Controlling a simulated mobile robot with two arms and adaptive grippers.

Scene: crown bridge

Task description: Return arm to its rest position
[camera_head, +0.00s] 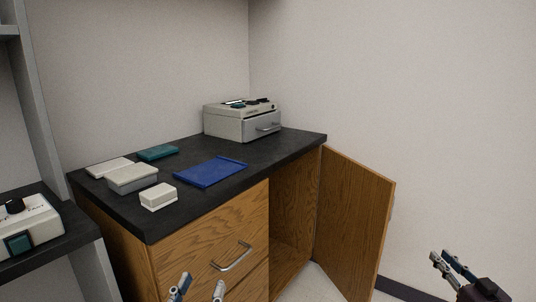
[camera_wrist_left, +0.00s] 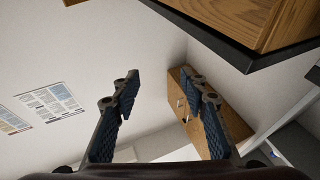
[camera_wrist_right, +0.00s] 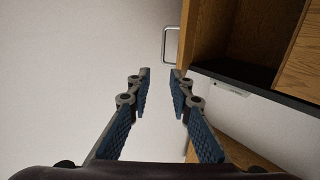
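My left gripper (camera_head: 197,289) shows at the bottom of the head view, low in front of the wooden cabinet's drawers. Its two fingers stand apart with nothing between them in the left wrist view (camera_wrist_left: 168,85). My right gripper (camera_head: 445,258) is at the lower right of the head view, to the right of the open cabinet door. In the right wrist view its fingers (camera_wrist_right: 160,75) are apart, with a gap between the tips and nothing held. Neither gripper touches anything that I can see.
The cabinet door (camera_head: 352,225) stands open beside the right gripper. The dark countertop (camera_head: 255,165) holds a grey device (camera_head: 238,124), a blue tray (camera_head: 210,172), a teal box (camera_head: 158,153) and several pale boxes (camera_head: 158,197). A drawer handle (camera_head: 231,257) sticks out near the left gripper.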

